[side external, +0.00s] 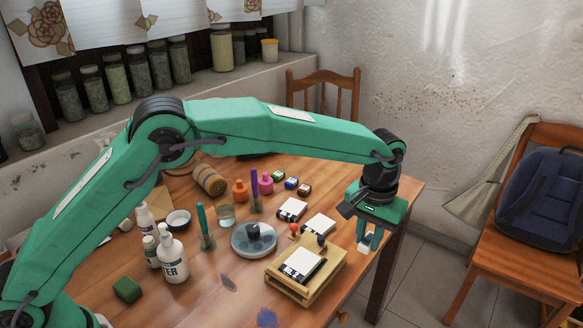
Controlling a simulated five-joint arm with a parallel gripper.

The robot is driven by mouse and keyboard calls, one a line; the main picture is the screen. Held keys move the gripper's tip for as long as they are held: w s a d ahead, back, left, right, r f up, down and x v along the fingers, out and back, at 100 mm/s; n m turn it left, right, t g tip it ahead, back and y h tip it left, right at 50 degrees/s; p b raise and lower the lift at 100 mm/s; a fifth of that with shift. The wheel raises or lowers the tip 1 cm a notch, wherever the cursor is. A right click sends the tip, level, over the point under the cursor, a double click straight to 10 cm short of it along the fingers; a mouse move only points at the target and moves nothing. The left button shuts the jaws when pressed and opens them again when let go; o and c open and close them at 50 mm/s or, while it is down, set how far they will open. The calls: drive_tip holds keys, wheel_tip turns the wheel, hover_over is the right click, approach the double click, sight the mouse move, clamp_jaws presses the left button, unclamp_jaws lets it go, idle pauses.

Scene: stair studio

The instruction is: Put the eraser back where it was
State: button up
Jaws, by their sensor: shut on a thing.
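My gripper (369,240) points down near the right edge of the table. Its fingers are shut on a small white block that looks like the eraser (364,248), which shows just at the fingertips. The block is to the right of the wooden box (334,276); whether it touches the table is hard to tell. A white card with a dark band (301,265) lies on the box. No marked place for the eraser can be made out.
White blocks (292,209) and (318,224) lie behind the box. A grey dish (243,250) holds a dark piece to its left. White bottles (173,258) and a green sponge (127,290) stand further left. A chair with a backpack (545,200) is at the right.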

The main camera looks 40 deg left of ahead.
hover_over(353, 245)
wheel_tip(353, 245, down, 7)
drive_tip(key=shift+w+a+r, duration=0.1)
drive_tip(key=shift+r, duration=0.05)
drive_tip(key=shift+f, duration=2)
drive_tip(key=shift+f, duration=0.2)
drive_tip(key=o, duration=0.9)
drive_tip(key=shift+r, duration=0.1)
wheel_tip(353, 245, up, 12)
drive_tip(key=shift+r, duration=0.15)
